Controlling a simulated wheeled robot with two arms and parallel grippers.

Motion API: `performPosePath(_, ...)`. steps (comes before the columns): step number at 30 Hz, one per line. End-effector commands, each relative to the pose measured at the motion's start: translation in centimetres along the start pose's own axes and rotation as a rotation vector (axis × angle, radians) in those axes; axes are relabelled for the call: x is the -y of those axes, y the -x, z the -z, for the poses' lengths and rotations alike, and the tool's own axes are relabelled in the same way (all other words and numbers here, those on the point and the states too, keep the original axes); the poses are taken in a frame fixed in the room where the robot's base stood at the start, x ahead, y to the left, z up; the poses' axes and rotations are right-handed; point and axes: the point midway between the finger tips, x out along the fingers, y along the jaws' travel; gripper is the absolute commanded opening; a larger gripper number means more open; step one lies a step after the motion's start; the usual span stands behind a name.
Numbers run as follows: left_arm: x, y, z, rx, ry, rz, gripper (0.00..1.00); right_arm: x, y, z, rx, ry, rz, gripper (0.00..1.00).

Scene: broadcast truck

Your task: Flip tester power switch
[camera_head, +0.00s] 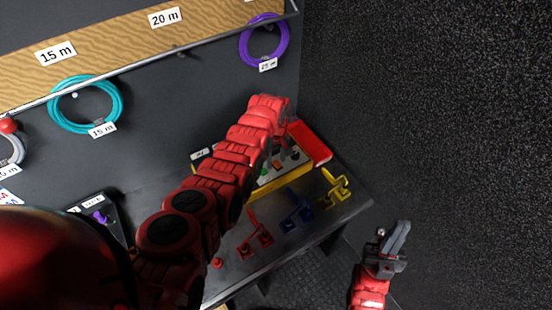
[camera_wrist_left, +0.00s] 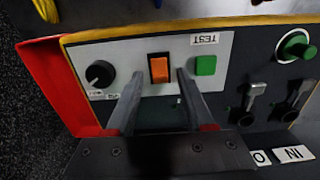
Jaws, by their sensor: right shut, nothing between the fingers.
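The tester is a yellow-edged box (camera_head: 285,180) on the bench, partly hidden behind my left arm. In the left wrist view its pale panel (camera_wrist_left: 215,76) carries an orange rocker switch (camera_wrist_left: 159,69) in a black frame. A green button (camera_wrist_left: 205,65) under an upside-down TEST label is right of the switch, and a black knob (camera_wrist_left: 99,74) is left of it. My left gripper (camera_wrist_left: 160,76) is open, its fingertips on either side of the switch; contact cannot be told. My right gripper (camera_head: 397,240) is shut and empty, off the bench at the lower right.
A red box (camera_head: 311,142) adjoins the tester. Red (camera_head: 254,240), blue (camera_head: 297,208) and yellow (camera_head: 336,187) holders stand along the bench front. Teal (camera_head: 86,126) and purple (camera_head: 264,60) cable coils hang on the back wall. A dark speckled wall is at the right.

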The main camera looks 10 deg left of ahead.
Motion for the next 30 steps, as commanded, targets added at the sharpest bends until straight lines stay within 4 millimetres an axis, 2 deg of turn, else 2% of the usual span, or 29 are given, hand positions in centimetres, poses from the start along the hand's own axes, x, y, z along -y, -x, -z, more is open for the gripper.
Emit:
performPosePath(1,0.0,0.0,0.0,0.0,0.0,0.0,0.42,0.0,0.0,0.0,0.0,0.0,0.0,0.0)
performPosePath(8,0.0,0.0,0.0,0.0,0.0,0.0,0.01,0.0,0.0,0.0,0.0,0.0,0.0,0.0)
performPosePath(17,-0.1,0.1,0.0,-0.006,-0.001,-0.001,0.0,0.0,-0.3,0.1,0.0,0.0,0.0,0.0)
performPosePath(24,-0.2,0.3,-0.4,-0.093,-0.004,-0.004,0.0,-0.1,-2.2,0.4,0.0,0.0,0.0,0.0)
performPosePath(30,-0.3,-0.2,-0.6,-0.187,-0.005,-0.007,0.0,-0.1,-1.6,0.3,0.0,0.0,0.0,0.0)
